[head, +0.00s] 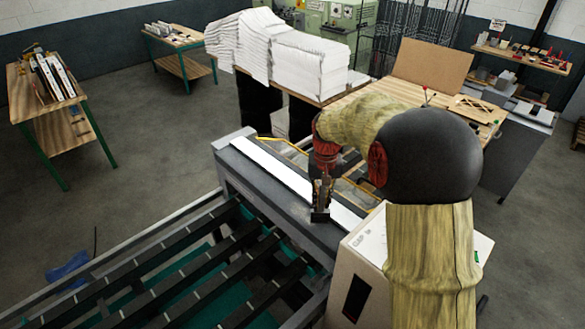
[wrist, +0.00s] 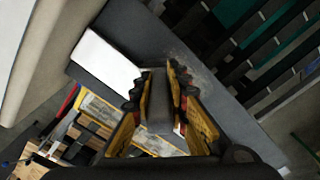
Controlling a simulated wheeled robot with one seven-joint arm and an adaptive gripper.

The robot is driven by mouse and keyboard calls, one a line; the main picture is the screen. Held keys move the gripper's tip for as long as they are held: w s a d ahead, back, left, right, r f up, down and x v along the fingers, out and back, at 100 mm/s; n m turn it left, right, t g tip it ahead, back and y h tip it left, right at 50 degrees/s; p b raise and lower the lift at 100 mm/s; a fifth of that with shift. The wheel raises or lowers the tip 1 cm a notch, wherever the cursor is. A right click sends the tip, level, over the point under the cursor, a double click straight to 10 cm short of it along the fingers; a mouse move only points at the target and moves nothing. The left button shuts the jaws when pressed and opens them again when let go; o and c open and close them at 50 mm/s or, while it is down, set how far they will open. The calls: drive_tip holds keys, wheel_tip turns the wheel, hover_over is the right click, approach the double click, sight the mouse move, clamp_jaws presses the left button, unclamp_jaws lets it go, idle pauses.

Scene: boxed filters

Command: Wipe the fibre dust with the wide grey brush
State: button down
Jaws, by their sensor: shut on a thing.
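My gripper (head: 321,196) is over the grey top of the slatted machine, near the white strip (head: 270,168). In the wrist view my gripper (wrist: 157,85) has its yellow, black-padded fingers closed on a dark grey block, which looks like the wide grey brush (wrist: 158,108). In the head view the brush (head: 320,215) shows as a dark block below the fingers, at or just above the grey surface; contact cannot be told. A pale speckled patch, likely the fibre dust (wrist: 190,62), lies on the grey surface just beyond the fingertips. The brush's far end is partly hidden.
The slatted bed (head: 150,275) lies at the front left. A cream machine box (head: 362,258) stands close on the right. Behind are a table with white paper stacks (head: 300,65) and a wooden bench (head: 390,92). Grey floor is open at the left.

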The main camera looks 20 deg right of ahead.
wheel_tip(320, 180, up, 3)
drive_tip(key=shift+s+r+p, duration=0.1)
drive_tip(key=shift+r+p, duration=0.1)
drive_tip(key=shift+p, duration=0.7)
wheel_tip(320, 180, up, 4)
drive_tip(key=shift+f+p, duration=0.1)
drive_tip(key=shift+p, duration=1.05)
drive_tip(key=shift+s+d+r, duration=0.1)
drive_tip(key=shift+s+r, duration=0.05)
drive_tip(key=shift+r, duration=0.3)
